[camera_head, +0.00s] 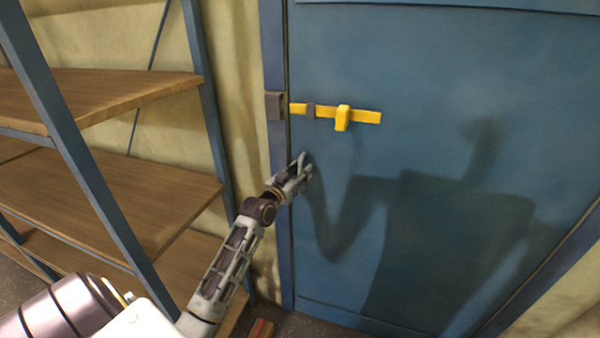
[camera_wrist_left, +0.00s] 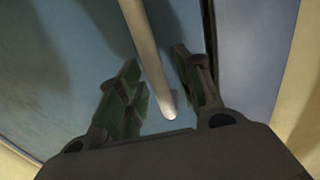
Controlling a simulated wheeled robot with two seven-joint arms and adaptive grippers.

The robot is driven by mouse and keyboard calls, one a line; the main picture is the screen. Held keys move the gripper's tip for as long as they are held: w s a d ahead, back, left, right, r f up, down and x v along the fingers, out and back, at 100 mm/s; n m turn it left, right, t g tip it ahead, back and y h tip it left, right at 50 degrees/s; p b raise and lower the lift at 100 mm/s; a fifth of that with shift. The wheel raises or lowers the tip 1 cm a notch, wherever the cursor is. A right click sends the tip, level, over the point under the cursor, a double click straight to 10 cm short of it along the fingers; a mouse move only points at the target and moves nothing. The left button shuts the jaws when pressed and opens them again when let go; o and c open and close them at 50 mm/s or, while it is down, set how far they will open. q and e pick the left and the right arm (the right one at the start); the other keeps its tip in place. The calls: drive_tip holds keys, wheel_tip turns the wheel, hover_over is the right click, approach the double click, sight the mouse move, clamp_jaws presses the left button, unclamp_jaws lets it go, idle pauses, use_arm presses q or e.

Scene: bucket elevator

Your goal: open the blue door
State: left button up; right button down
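The blue door (camera_head: 420,80) fills the middle and right of the head view and looks shut in its frame. A yellow sliding bolt (camera_head: 366,117) with a raised knob crosses its left edge area. The bolt's left end is close to a grey keeper (camera_head: 275,105) on the frame; I cannot tell whether it enters it. My left gripper (camera_head: 300,172) is at the door's left edge, below the bolt. In the left wrist view, a pale metal bar (camera_wrist_left: 150,55), seemingly the door handle, lies between the open fingers (camera_wrist_left: 163,95), with gaps beside it. My right gripper is out of view.
A shelf unit with blue posts and wooden boards (camera_head: 130,200) stands to the left, close to my left arm. My shadow falls on the door.

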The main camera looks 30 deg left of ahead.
use_arm(q)
drive_tip(key=shift+c, duration=0.3)
clamp_jaws()
idle(0.3)
